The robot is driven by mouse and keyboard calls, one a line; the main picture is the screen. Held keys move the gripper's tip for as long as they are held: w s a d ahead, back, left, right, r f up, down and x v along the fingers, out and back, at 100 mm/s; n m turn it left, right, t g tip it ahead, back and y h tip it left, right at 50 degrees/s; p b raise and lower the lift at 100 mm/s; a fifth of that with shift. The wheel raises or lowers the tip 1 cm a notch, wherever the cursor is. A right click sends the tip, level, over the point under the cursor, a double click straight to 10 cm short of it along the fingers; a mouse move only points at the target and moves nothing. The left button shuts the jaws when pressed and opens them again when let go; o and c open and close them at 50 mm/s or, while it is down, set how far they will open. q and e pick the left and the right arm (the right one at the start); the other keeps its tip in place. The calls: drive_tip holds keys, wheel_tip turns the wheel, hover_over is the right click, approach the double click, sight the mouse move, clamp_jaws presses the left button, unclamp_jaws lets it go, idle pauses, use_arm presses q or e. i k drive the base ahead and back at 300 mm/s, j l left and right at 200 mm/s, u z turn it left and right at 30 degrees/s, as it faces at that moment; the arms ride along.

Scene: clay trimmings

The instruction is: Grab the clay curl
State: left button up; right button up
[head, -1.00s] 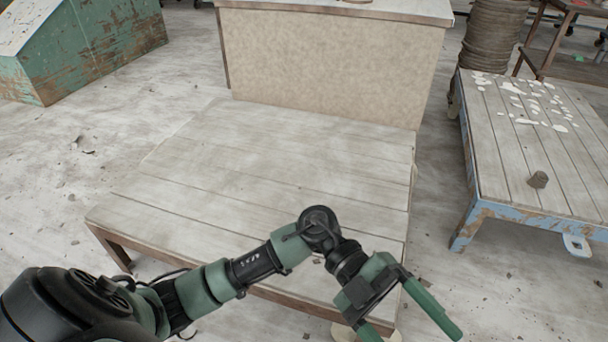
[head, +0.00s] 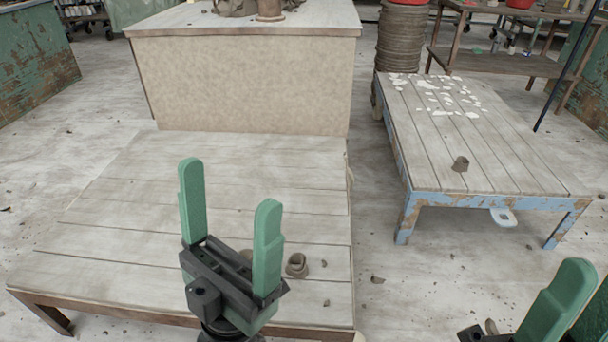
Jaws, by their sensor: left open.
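A small grey-brown clay curl (head: 297,265) lies on the low wooden table (head: 130,200), near its front right part. My left gripper (head: 229,185) is open, with its two green fingers pointing up and away in the picture. Nothing shows between the fingers. The curl shows just right of its right finger, apart from it in the picture. Another small brownish bit is mostly hidden behind that finger.
A pale block-like counter (head: 245,85) stands behind the low table. The blue-legged table (head: 500,165) at right carries several white flakes (head: 430,90). A stack of round slabs (head: 402,45) stands behind it. Most of the low table is bare. Crumbs lie on the floor.

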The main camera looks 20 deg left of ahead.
sight(462, 163)
drive_tip(key=i+l+u, duration=0.15)
drive_tip(key=i+l, duration=0.2)
drive_tip(key=l, duration=0.15)
drive_tip(key=i+l+u, duration=0.1)
drive_tip(key=i+l, duration=0.2)
drive_tip(key=l, duration=0.25)
drive_tip(key=i+l+u, duration=0.15)
drive_tip(key=i+l, duration=0.2)
drive_tip(key=l, duration=0.25)
drive_tip(key=i+l+u, duration=0.15)
drive_tip(key=l, duration=0.45)
drive_tip(key=i+l+u, duration=0.15)
drive_tip(key=i+l, duration=0.2)
drive_tip(key=l, duration=0.3)
drive_tip(key=i+l+u, duration=0.1)
drive_tip(key=l, duration=0.6)
drive_tip(key=i+l+u, duration=0.15)
drive_tip(key=l, duration=0.5)
drive_tip(key=i+l+u, duration=0.15)
drive_tip(key=l, duration=0.6)
drive_tip(key=i, duration=0.1)
